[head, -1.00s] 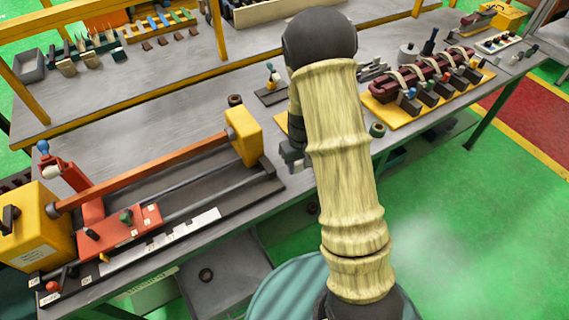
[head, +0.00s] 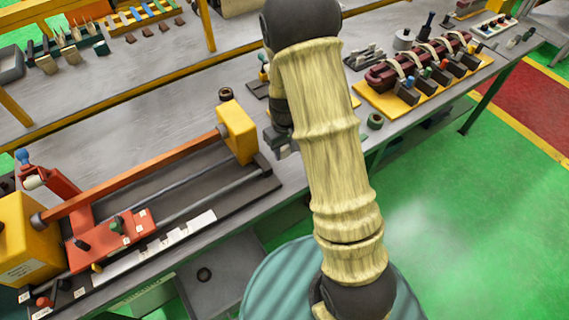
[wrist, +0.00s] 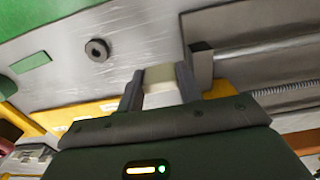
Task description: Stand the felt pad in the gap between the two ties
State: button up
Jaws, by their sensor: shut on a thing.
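My gripper (wrist: 160,82) is shut on a pale cream block, the felt pad (wrist: 162,90), which shows between the two dark fingers in the wrist view. In the head view my gripper (head: 280,142) is mostly hidden behind my arm, over the bench between the winding fixture and the dark red coil; the pad cannot be made out there. The dark red coil (head: 384,76) lies on a yellow board (head: 380,101) at the right, apart from my gripper. Pale ties (head: 424,48) wrap around it at intervals. Which two ties bound the gap is not clear.
A fixture with an orange bar (head: 135,176) and yellow end block (head: 238,131) fills the left bench. A dark ring (head: 375,121) lies near the bench's front edge; a ring shows in the wrist view (wrist: 97,50). Several blocks with coloured knobs (head: 408,90) line the coil's front.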

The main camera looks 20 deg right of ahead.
aim_at(285, 148)
jog(key=shift+f, duration=1.35)
jog(key=shift+f+p, duration=0.5)
jog(key=shift+f, duration=1.6)
jog(key=shift+f, duration=0.2)
jog(key=o, duration=0.7)
jog(key=shift+r, duration=0.15)
notch_tip(285, 148, up, 12)
jog(key=shift+r+b, duration=0.1)
jog(key=shift+b, duration=0.95)
